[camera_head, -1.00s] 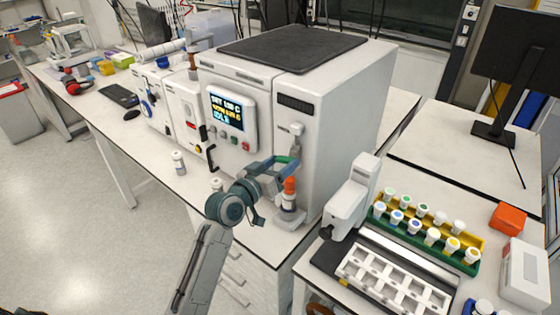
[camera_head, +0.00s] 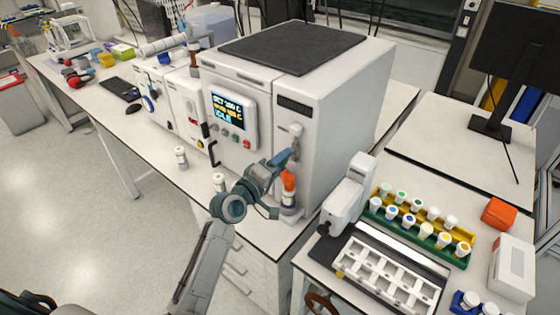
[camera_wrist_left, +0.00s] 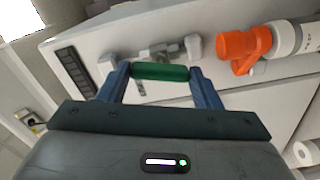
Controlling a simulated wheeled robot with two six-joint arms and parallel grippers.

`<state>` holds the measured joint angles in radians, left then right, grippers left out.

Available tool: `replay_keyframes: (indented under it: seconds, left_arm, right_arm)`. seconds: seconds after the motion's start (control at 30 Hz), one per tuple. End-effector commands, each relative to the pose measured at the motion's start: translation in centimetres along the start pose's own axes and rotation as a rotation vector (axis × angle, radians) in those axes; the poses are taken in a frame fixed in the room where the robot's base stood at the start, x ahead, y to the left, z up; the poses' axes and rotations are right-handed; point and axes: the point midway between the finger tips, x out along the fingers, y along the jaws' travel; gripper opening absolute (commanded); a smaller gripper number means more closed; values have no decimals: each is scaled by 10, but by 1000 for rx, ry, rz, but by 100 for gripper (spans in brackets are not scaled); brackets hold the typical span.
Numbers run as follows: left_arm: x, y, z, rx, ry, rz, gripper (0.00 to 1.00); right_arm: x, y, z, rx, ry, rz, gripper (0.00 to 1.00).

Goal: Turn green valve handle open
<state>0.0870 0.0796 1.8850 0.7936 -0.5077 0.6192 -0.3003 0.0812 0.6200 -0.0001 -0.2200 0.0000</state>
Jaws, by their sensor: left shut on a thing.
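The green valve handle (camera_wrist_left: 160,72) shows in the left wrist view as a short green bar in front of grey valve fittings (camera_wrist_left: 160,50) on the reactor's white front. My left gripper (camera_wrist_left: 160,76) is shut on it, with one blue finger at each end of the bar. In the head view my left gripper (camera_head: 283,158) reaches the right part of the white reactor (camera_head: 345,125), and the handle is hidden there by the gripper. An orange-capped part (camera_head: 288,181) stands just below the gripper, and its orange cap (camera_wrist_left: 243,46) is at the right in the wrist view. My right gripper is not in view.
A white dispenser (camera_head: 347,195) stands right of the reactor, near a green and yellow vial rack (camera_head: 425,242) and a white tray (camera_head: 388,273). Small white bottles (camera_head: 181,157) stand on the bench at left.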

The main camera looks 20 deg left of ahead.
Motion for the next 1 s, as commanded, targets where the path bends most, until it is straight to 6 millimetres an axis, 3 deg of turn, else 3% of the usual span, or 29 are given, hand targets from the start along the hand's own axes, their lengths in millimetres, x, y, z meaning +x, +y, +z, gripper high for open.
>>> replay_keyframes:
  seconds: [0.43,1.0]
  left_arm:
    - [0,-1,1,-270,-1,-2,35]
    - [0,-2,1,-328,-1,-3,35]
  right_arm:
    - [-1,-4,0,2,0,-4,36]
    - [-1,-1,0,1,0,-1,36]
